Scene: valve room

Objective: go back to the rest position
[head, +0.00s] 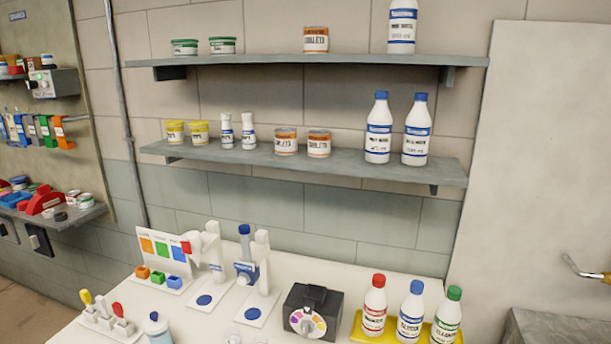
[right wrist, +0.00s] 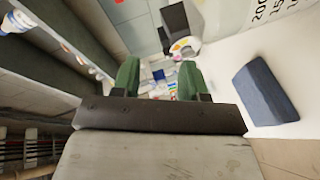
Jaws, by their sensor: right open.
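My right gripper (right wrist: 158,78) shows in the right wrist view. Its two green fingers stand apart, with nothing between them but small, blurred, coloured things far beyond. Neither gripper is in the head view, and my left gripper is in no view. The white table (head: 270,318) stands below the wall shelves in the head view, with no arm over its visible part.
A dark blue block (right wrist: 265,92) lies on a white surface right of my right gripper. A black box with a dial (head: 312,312) and a yellow tray (head: 360,335) with three bottles stand on the table. Shelves (head: 310,166) hold tubs and bottles.

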